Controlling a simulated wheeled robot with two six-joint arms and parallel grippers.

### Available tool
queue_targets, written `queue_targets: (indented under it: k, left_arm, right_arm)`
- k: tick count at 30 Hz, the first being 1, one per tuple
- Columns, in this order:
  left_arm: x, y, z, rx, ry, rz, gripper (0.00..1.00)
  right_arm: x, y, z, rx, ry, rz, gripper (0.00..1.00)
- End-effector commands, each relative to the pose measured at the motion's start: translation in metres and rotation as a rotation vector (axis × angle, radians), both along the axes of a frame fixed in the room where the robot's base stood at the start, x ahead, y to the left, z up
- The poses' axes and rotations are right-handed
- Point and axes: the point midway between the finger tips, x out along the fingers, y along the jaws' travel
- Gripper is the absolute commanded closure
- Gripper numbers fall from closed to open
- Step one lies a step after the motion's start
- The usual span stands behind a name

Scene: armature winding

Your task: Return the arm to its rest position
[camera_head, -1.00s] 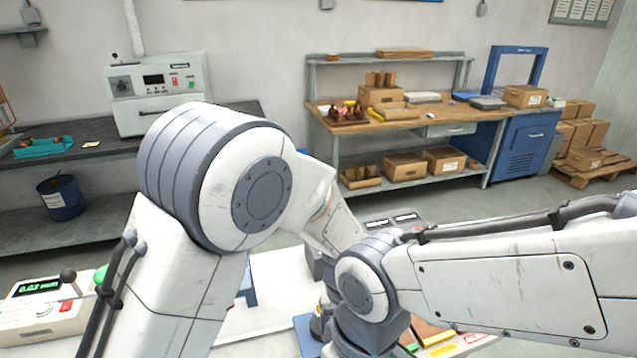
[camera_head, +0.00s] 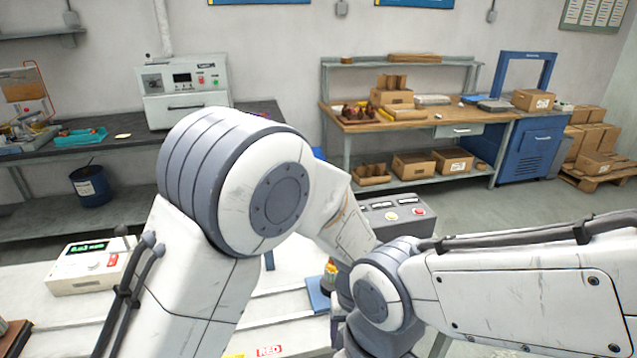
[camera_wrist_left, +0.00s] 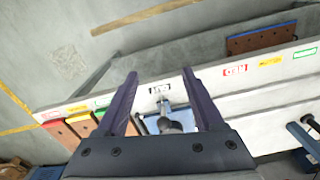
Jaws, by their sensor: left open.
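My left arm (camera_head: 262,205) fills the middle of the head view, bent at a large grey-banded joint. Its gripper is hidden there. In the left wrist view my left gripper (camera_wrist_left: 158,78) is open, with two dark fingers apart and nothing held between them. Below and between the fingers are a blue plate (camera_wrist_left: 152,124) and a small grey part (camera_wrist_left: 166,122) on the white bench, apart from the fingers as far as I can tell. My right arm (camera_head: 515,290) comes in from the right; its gripper does not show.
A gauge box (camera_head: 92,268) stands at left and a dark control box (camera_head: 392,212) behind my arms. A back workbench (camera_head: 395,124) stands across open floor.

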Motion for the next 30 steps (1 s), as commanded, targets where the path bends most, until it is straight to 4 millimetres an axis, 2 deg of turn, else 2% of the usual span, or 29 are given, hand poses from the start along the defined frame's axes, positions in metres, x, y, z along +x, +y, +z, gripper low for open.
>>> queue_targets:
  k: [11, 19, 30]
  left_arm:
    - [0.015, 0.053, 0.022, -0.024, -0.041, -0.013, 0.31]
    - [0.018, 0.120, 0.042, -0.036, -0.097, -0.021, 0.31]
    - [-0.002, 0.204, 0.062, -0.020, -0.180, -0.037, 0.31]
  right_arm:
    - [0.000, 0.000, 0.000, 0.000, 0.000, 0.000, 0.50]
    - [0.000, 0.000, 0.000, 0.000, 0.000, 0.000, 0.50]
    - [0.000, 0.000, 0.000, 0.000, 0.000, 0.000, 0.50]
